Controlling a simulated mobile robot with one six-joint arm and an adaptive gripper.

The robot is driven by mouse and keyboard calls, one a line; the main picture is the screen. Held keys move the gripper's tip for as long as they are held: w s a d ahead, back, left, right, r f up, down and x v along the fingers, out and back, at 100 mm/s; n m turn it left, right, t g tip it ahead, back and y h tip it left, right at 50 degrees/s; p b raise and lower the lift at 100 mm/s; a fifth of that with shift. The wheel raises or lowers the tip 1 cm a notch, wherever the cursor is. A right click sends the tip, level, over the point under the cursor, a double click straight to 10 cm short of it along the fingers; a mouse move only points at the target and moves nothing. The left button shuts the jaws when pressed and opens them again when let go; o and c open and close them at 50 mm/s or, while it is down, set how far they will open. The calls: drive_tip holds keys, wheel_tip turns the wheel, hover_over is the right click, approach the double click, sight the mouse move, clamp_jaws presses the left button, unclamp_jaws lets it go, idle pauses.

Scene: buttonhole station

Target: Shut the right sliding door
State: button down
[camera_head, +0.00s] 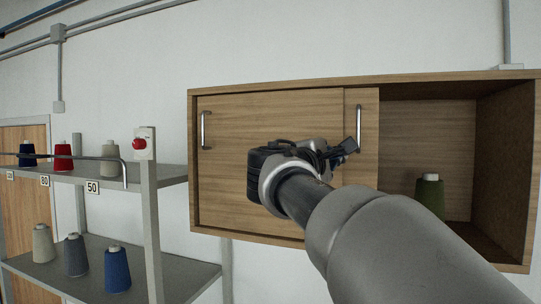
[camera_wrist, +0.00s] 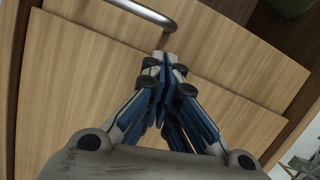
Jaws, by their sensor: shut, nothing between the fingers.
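The right sliding door (camera_head: 369,100) is a wooden panel with a vertical metal bar handle (camera_head: 358,128). It is pushed left, mostly behind the left sliding door (camera_head: 270,115), so the right part of the cabinet (camera_head: 440,88) stands open. My gripper (camera_head: 352,147) is at the lower end of that handle. In the wrist view my gripper (camera_wrist: 166,58) has its fingers together and empty, beside the end of the handle (camera_wrist: 148,14) and in front of the wooden panels. I cannot tell whether it touches the handle. My arm hides the cabinet's lower middle.
A green thread spool (camera_head: 429,195) stands inside the open right compartment. The left door has its own bar handle (camera_head: 206,130). A grey rack (camera_head: 150,200) with several spools and a red button (camera_head: 139,143) stands at the left.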

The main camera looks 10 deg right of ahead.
drive_tip(key=shift+s+d+r, duration=0.1)
drive_tip(key=shift+s+d, duration=0.3)
drive_tip(key=shift+d, duration=0.1)
drive_tip(key=shift+s+d, duration=0.1)
